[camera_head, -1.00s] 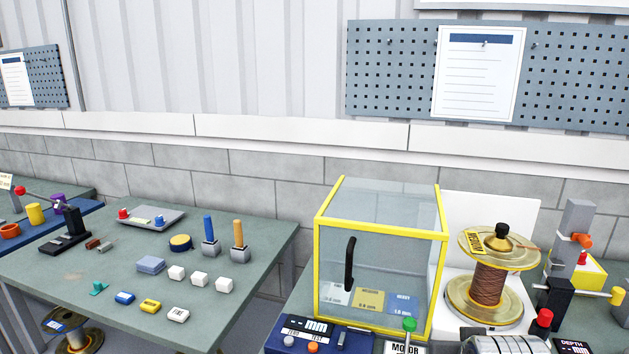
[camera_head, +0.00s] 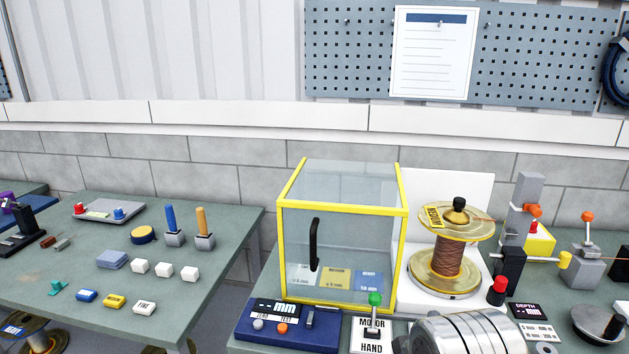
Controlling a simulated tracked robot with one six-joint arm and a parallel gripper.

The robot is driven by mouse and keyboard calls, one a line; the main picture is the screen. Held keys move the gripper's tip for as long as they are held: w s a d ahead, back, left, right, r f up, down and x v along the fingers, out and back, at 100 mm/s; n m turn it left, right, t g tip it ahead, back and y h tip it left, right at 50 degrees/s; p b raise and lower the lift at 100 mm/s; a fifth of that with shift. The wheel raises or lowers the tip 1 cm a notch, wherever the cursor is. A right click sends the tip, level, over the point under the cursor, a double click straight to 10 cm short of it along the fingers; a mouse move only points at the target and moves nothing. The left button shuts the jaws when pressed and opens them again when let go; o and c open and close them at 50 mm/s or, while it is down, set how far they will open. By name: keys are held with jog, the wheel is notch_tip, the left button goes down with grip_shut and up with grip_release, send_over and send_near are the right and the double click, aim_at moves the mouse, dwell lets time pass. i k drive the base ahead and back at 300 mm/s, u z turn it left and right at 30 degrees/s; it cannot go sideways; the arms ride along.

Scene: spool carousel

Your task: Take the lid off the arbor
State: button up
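A copper-wound spool (camera_head: 445,262) with clear yellowish flanges stands upright on the right-hand bench. A black knob (camera_head: 459,204) sits at the centre of its top flange, and a yellow label lies on that flange. The arbor's shaft inside the spool is hidden. A clear box with a yellow frame (camera_head: 392,240) and a black handle (camera_head: 314,244) stands left of the spool. No part is named as a lid, so I cannot tell whether the knob or the box is meant. My gripper is not in view.
In front are a blue mm readout (camera_head: 288,327), a MOTOR/HAND switch (camera_head: 373,335) and a ribbed metal cylinder (camera_head: 468,335). A grey post (camera_head: 522,207) stands right of the spool. The left bench (camera_head: 195,283) holds several small blocks, with a gap between the benches.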

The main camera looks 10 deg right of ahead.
aim_at(456, 214)
jog(key=k, duration=1.35)
jog(key=z, duration=0.5)
jog(key=i, duration=1.75)
jog(key=z, duration=0.05)
